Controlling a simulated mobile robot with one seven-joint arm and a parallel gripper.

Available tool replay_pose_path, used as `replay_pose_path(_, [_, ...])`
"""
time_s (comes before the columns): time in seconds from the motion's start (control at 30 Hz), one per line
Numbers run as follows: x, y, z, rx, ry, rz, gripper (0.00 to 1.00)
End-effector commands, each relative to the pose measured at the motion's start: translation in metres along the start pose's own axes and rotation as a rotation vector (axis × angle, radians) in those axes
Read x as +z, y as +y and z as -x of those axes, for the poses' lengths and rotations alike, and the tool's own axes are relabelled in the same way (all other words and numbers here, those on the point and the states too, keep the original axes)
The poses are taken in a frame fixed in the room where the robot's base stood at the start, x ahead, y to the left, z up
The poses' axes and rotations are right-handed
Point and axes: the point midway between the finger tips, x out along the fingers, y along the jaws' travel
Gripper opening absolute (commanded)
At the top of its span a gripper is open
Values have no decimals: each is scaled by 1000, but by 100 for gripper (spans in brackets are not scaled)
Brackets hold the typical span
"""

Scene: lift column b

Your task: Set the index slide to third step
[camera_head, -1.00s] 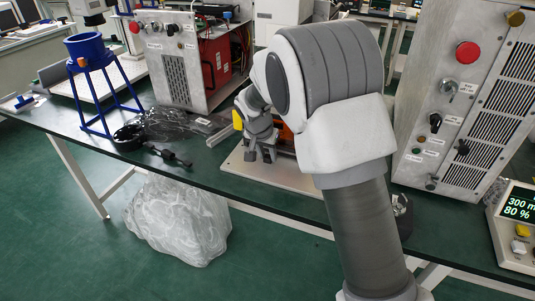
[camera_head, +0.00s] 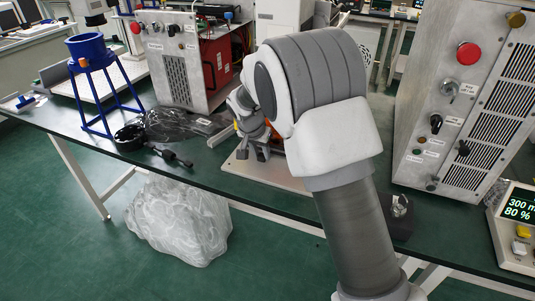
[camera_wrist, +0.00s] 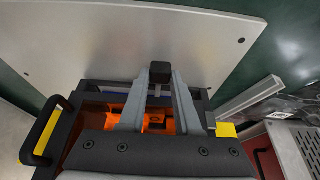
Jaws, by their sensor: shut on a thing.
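In the wrist view, my gripper (camera_wrist: 160,88) has its two grey fingers close on either side of a small black knob (camera_wrist: 160,73). It appears shut on this knob. An orange part (camera_wrist: 150,118) and a dark frame lie below and between the fingers; I take them for the index slide, but the step marks cannot be read. A pale base plate (camera_wrist: 90,48) lies beneath the mechanism, and it also shows in the head view (camera_head: 262,171). In the head view my gripper (camera_head: 252,154) is low over the plate, and my arm hides most of the slide.
A blue stand (camera_head: 88,60), a dark crumpled bag (camera_head: 178,124) and a black tool (camera_head: 172,157) are left of the plate. A metal control cabinet (camera_head: 437,110) stands right. A grey rail (camera_wrist: 245,97) lies beside the mechanism.

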Motion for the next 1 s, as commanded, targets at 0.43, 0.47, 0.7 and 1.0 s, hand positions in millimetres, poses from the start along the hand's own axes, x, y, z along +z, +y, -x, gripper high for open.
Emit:
replay_pose_path(0.43, [0, -11, 1, -3, 1, 2, 50])
replay_pose_path(0.47, [0, -10, 0, -3, 1, 2, 55])
replay_pose_path(0.7, [0, -10, 0, -1, 1, 1, 62])
replay_pose_path(1.0, [-1, -10, 23, -3, 3, 1, 62])
